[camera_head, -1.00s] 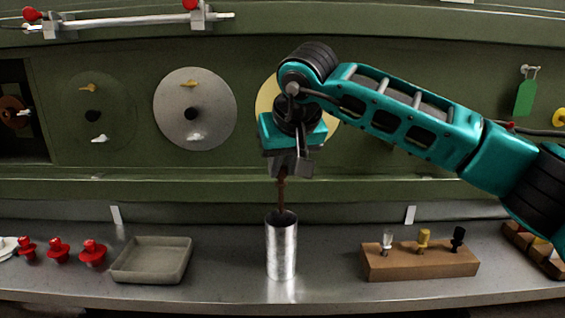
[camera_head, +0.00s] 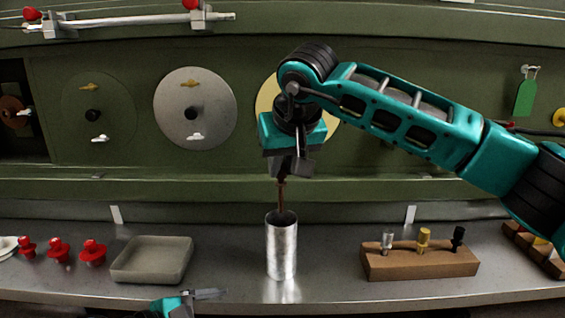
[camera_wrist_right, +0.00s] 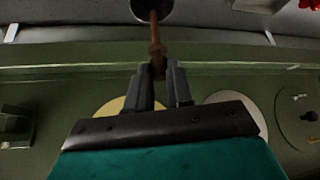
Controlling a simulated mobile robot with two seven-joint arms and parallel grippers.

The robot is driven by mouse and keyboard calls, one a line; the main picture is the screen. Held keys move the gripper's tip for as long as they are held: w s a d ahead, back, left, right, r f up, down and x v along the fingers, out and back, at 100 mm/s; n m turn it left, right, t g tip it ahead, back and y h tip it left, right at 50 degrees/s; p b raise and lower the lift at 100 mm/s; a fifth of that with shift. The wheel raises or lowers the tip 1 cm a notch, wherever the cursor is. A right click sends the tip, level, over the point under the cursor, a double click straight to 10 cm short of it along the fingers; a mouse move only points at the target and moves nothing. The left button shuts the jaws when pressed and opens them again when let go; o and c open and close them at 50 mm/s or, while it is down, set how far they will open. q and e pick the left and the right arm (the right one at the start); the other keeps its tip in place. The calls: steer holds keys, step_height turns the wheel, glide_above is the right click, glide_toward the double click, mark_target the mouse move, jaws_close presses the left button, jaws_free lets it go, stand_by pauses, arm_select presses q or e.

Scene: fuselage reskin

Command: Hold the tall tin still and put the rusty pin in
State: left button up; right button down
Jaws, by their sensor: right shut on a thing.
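The tall tin (camera_head: 281,252) stands upright on the grey bench, its dark mouth facing up. My right gripper (camera_head: 284,178) is above it, shut on the rusty pin (camera_head: 281,197). The pin hangs nearly upright, its lower end at the tin's mouth; I cannot tell whether it is inside the rim. In the right wrist view the pin (camera_wrist_right: 155,35) runs from between the fingers (camera_wrist_right: 160,75) to the dark mouth of the tin (camera_wrist_right: 152,10). My left gripper (camera_head: 210,294) shows at the bottom edge, left of the tin and apart from it; its jaw opening is unclear.
A shallow grey tray (camera_head: 152,260) lies left of the tin, with red knobbed parts (camera_head: 93,250) further left. A brown block (camera_head: 420,262) with three small fittings stands to the right. The green panel (camera_head: 350,190) rises behind. Bench on both sides of the tin is clear.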

mark_target(269, 261)
arm_select(q)
steer(key=w+r+n+h, duration=0.1)
steer(key=w+n, duration=0.1)
steer(key=w+d+r+n+h, duration=0.1)
steer(key=w+r+n, duration=0.1)
steer(key=w, duration=0.1)
steer(key=w+d+r+n, duration=0.1)
steer(key=w+n, duration=0.1)
steer(key=n, duration=0.1)
steer(key=shift+w+d+r+h, duration=0.1)
steer(key=shift+w+r+h, duration=0.15)
steer(key=shift+h, duration=0.15)
steer(key=shift+w+d+r+n, duration=0.15)
steer(key=shift+w+n, duration=0.05)
steer(key=shift+n, duration=0.1)
steer(key=shift+w+d, duration=0.3)
steer(key=shift+d, duration=0.05)
steer(key=x, duration=0.9)
steer(key=shift+d, duration=0.1)
steer(key=c, duration=0.6)
steer(key=shift+c, duration=0.2)
